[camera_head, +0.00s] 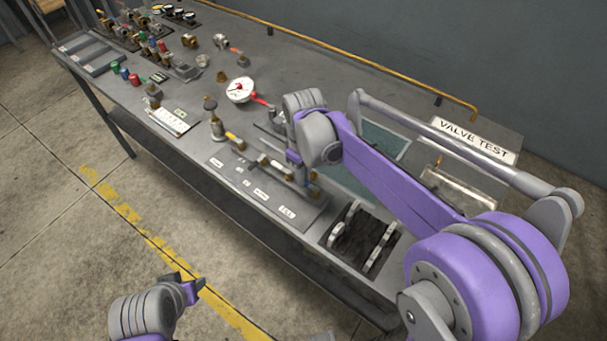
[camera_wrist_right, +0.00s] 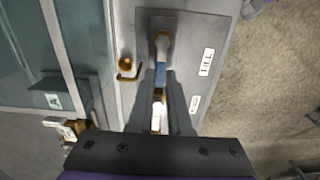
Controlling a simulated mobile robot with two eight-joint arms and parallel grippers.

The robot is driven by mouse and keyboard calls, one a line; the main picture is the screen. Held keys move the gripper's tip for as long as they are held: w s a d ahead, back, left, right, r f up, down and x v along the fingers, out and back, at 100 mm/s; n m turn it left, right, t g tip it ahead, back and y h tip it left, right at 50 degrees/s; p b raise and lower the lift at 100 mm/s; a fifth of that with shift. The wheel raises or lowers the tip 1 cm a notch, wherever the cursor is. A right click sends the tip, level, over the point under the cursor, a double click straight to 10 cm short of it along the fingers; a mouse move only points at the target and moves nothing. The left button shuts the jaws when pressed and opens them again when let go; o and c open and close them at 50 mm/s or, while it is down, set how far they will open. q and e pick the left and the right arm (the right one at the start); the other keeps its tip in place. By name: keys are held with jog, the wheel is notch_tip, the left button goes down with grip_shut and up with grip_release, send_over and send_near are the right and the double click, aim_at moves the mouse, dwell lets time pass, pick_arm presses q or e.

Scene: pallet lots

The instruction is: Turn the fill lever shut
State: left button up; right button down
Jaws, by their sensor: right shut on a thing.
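The fill lever (camera_wrist_right: 160,74) has a blue handle on a grey and brass valve, beside the FILL label (camera_wrist_right: 207,62) in the right wrist view. My right gripper (camera_wrist_right: 161,88) is shut on the lever, with one dark finger on each side of it. In the head view, my right gripper (camera_head: 302,172) reaches down to the valve panel at the bench's front, and my own arm partly hides the lever there. My left gripper (camera_head: 187,286) hangs over the floor at the lower left, away from the bench; its jaw opening is unclear.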

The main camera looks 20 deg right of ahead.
jog(key=c, duration=0.8)
grip_release()
jog(key=shift+c, duration=0.2)
